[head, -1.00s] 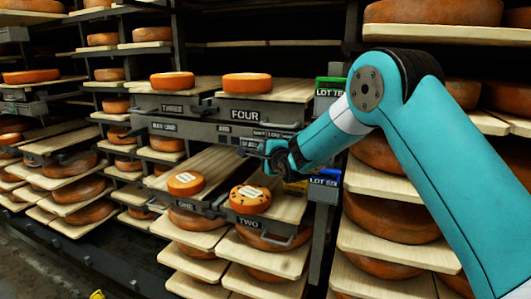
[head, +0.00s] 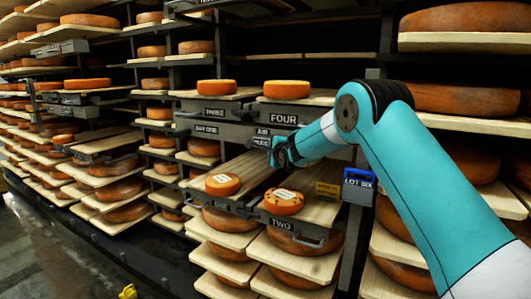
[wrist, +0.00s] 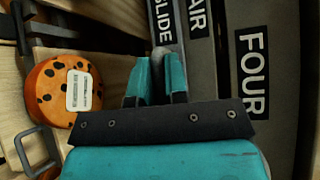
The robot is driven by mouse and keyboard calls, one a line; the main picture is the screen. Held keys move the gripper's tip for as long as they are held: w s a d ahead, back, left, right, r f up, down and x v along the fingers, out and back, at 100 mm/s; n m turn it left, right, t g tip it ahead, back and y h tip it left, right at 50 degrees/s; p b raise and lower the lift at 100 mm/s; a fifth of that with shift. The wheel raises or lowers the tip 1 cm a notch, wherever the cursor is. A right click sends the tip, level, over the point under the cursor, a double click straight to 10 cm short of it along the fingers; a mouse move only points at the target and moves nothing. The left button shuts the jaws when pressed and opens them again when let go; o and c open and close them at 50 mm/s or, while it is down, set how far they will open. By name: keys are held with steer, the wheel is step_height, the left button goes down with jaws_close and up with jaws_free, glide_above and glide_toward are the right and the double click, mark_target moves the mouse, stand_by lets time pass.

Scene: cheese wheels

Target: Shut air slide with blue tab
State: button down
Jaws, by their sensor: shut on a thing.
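The air slide sits in the grey front under the FOUR plate; its AIR label (head: 262,132) shows in the head view, and the SLIDE label (wrist: 161,22) is readable in the wrist view. My gripper (head: 279,152) is at this front, just below the labels. In the wrist view, my gripper (wrist: 158,70) has its teal fingers close together against the dark strip by the SLIDE label. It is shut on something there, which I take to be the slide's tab. The blue tab itself is hidden by the fingers.
A spotted cheese wheel (head: 284,202) sits on the board marked TWO, below my gripper; it also shows in the wrist view (wrist: 65,88). Another wheel (head: 222,184) is to its left.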

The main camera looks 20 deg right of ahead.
steer(key=c, duration=1.6)
jaws_free()
steer(key=shift+w+a, duration=0.1)
steer(key=shift+a, duration=0.05)
steer(key=o, duration=0.4)
steer(key=shift+w+f, duration=0.1)
steer(key=shift+w, duration=0.05)
steer(key=shift+o, duration=0.2)
steer(key=s+a+r+b, duration=0.1)
steer(key=s+r+b, duration=0.1)
steer(key=s, duration=1.5)
steer(key=shift+s+r+b, duration=0.15)
steer(key=shift+r+b, duration=0.1)
steer(key=shift+b, duration=0.3)
